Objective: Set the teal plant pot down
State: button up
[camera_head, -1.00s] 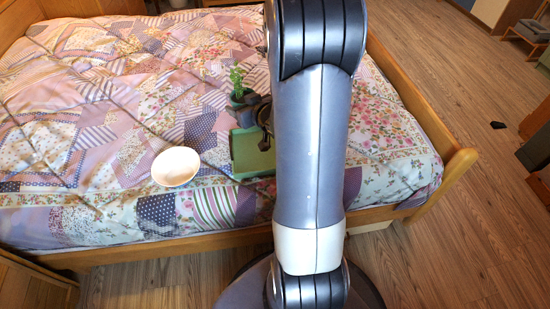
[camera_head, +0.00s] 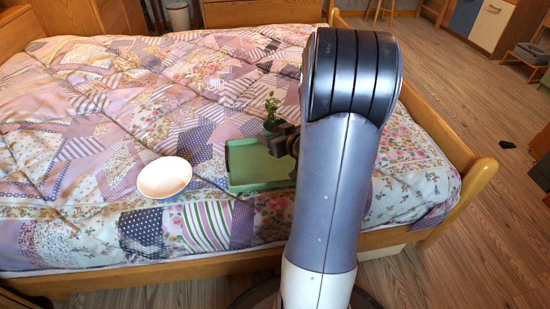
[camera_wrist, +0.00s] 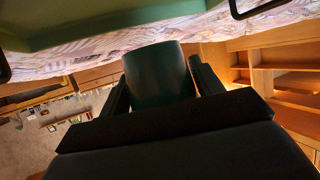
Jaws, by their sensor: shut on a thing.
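The teal plant pot (camera_head: 274,125) with a small green plant (camera_head: 271,103) shows in the head view at the far edge of the green tray (camera_head: 240,172). My gripper (camera_head: 284,141) reaches it from the right, partly hidden by my arm. In the wrist view, my gripper (camera_wrist: 160,88) has its two dark fingers on either side of the dark teal pot (camera_wrist: 155,70) and is shut on it. The green tray also shows at the top of the wrist view (camera_wrist: 100,18). I cannot tell whether the pot touches the tray or the quilt.
A white bowl (camera_head: 165,178) stands on the patchwork quilt (camera_head: 110,130) left of the tray. The bed's wooden rail (camera_head: 200,264) runs along the near side, with an end post (camera_head: 478,182) at right. Wood floor lies beyond it.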

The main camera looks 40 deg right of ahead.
aim_at(275, 160)
notch_tip(275, 160, down, 7)
jog(key=b, duration=0.3)
jog(key=shift+r, duration=0.15)
jog(key=shift+r, duration=0.1)
